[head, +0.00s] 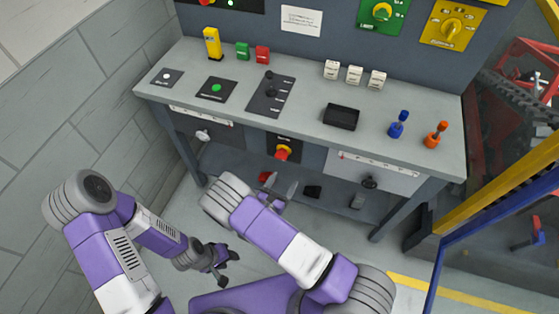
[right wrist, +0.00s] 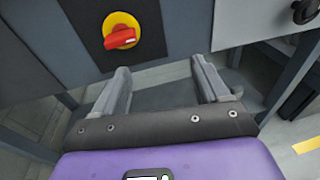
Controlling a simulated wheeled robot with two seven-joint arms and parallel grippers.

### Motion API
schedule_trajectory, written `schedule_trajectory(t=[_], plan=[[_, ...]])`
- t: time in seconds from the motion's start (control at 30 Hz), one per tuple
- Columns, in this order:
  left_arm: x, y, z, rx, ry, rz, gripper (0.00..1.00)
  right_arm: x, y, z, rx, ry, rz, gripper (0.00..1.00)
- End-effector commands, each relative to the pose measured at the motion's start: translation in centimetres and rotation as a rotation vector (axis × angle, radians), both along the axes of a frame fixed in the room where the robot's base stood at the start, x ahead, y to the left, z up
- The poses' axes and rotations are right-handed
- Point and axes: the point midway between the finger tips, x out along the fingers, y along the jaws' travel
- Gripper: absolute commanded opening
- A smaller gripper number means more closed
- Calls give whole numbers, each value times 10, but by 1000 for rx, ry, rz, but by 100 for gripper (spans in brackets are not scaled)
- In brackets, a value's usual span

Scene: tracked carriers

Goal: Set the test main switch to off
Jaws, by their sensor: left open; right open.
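A rotary switch with a red handle on a yellow disc (head: 282,152) sits on a black plate on the front of the workbench, below its top. This main switch also shows at the upper left in the right wrist view (right wrist: 121,37), its red handle lying roughly sideways. Its label is too small to read. My right gripper (head: 279,185) is open and empty in front of the bench, just below the switch. In the right wrist view its fingertips (right wrist: 160,70) are below and right of the switch, apart from it. My left gripper (head: 222,262) is open and empty, low at left.
The bench top (head: 315,118) carries a black tray (head: 341,117), a lever panel (head: 270,95), several small blocks, and blue (head: 398,125) and orange (head: 436,135) handled items. The back panel holds a green (head: 382,12) and a yellow dial (head: 452,25).

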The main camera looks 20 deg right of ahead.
Motion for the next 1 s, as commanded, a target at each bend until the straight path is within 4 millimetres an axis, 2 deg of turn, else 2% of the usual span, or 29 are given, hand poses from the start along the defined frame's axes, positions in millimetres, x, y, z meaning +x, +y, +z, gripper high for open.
schedule_trajectory(t=[0.07,0.17,0.6,0.77,1.0], plan=[[0,0,0,0,0,0,43,13,20,10,-42,-51,97,74],[0,0,-1,0,0,0,43,24,30,17,-64,-84,153,74],[0,0,-13,0,0,0,43,75,-3,17,-65,-88,158,74],[0,0,-15,0,0,0,43,83,-9,17,-67,-86,159,74],[0,0,-14,0,0,0,43,84,-9,18,-66,-86,159,74]])
